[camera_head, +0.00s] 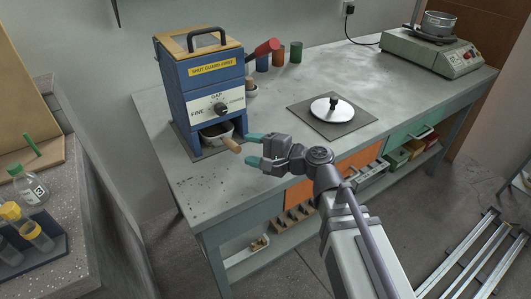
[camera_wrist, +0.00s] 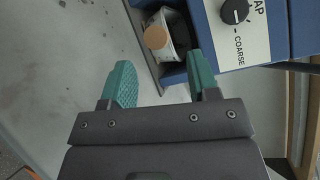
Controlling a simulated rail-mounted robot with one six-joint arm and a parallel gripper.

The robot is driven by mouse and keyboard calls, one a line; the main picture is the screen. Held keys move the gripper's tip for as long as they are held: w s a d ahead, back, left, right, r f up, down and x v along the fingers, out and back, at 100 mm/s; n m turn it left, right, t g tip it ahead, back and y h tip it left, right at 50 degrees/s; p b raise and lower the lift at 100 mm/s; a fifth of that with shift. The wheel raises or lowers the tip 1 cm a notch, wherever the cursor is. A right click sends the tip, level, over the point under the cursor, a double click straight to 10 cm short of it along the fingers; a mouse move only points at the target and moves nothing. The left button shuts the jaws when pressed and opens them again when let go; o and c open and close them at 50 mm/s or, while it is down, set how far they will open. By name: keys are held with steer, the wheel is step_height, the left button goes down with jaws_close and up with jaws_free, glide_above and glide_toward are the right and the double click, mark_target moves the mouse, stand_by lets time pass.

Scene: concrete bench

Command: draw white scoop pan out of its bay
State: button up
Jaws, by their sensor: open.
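The white scoop pan (camera_head: 214,134) sits in the bay at the bottom of the blue grinder (camera_head: 207,88). Its round wooden handle (camera_head: 232,145) sticks out of the bay toward the front right. In the wrist view the handle's end (camera_wrist: 155,37) shows as a tan disc, with the pan's pale rim (camera_wrist: 178,38) behind it. My gripper (camera_head: 251,150) is open, with teal fingers, just right of the handle in the head view. In the wrist view my gripper (camera_wrist: 162,82) has the handle beyond its fingertips, roughly between them, and holds nothing.
A pot lid (camera_head: 333,107) lies on a dark square mat right of my gripper. Small coloured cups (camera_head: 279,56) stand behind the grinder, near its red-knobbed crank (camera_head: 262,49). Bare bench (camera_head: 205,182) lies in front.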

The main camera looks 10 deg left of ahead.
mark_target(231, 145)
steer(key=x, duration=0.6)
steer(key=shift+w+a+f+b, duration=0.1)
steer(key=shift+a+b, duration=0.2)
steer(key=shift+c, duration=0.2)
jaws_close()
